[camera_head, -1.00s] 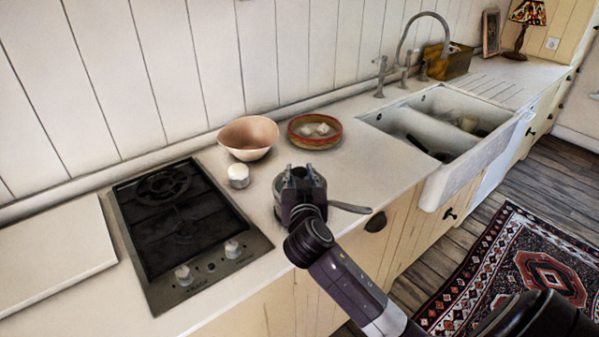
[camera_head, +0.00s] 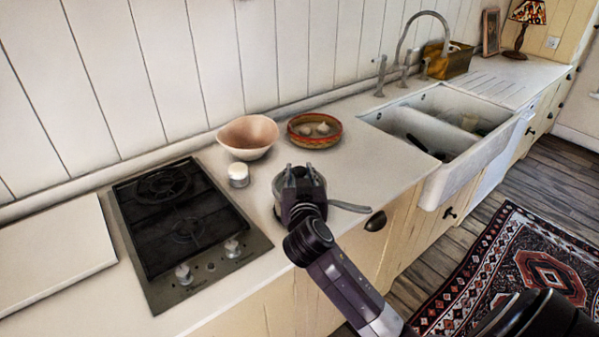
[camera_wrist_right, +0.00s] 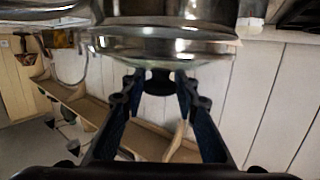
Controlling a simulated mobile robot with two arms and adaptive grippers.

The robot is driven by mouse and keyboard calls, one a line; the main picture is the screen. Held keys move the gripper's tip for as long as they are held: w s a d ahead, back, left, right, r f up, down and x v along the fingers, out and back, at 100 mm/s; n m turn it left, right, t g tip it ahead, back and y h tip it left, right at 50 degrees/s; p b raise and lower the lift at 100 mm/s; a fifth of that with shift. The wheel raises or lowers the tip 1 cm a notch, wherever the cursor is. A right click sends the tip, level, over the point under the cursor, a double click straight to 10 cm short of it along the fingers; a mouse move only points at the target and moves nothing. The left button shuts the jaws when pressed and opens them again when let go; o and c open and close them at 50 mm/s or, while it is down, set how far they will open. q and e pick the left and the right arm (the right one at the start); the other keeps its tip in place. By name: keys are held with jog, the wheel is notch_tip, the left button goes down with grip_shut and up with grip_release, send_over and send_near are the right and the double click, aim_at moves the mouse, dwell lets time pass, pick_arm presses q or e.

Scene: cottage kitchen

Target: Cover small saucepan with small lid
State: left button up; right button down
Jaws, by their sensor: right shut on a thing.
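The small saucepan (camera_head: 278,187) stands on the counter right of the stove, its handle (camera_head: 350,207) pointing right. My right gripper (camera_head: 302,172) is above it and hides much of its top. In the right wrist view my right gripper (camera_wrist_right: 158,82) is shut on the black knob (camera_wrist_right: 158,76) of the small lid (camera_wrist_right: 150,55), which is glass with a metal rim. The shiny saucepan (camera_wrist_right: 165,8) shows right against the lid's rim in that view. The lid is at the pan's mouth; I cannot tell whether it is fully seated. My left gripper is not in view.
A black gas stove (camera_head: 180,222) lies to the left. Behind the saucepan are a small white jar (camera_head: 238,176), a pinkish bowl (camera_head: 248,137) and a red patterned bowl (camera_head: 314,141) holding pale items. A white sink (camera_head: 460,160) is at the right. The counter behind the saucepan is partly clear.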

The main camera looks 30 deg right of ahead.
aim_at(299, 177)
jog(key=shift+f+b, duration=0.5)
jog(key=shift+f, duration=0.05)
jog(key=c, duration=1.8)
grip_release()
jog(key=shift+s, duration=0.1)
jog(key=shift+p+v, duration=0.4)
jog(key=shift+v, duration=2.2)
jog(key=v, duration=0.5)
jog(key=shift+s+a, duration=0.25)
jog(key=shift+s, duration=0.05)
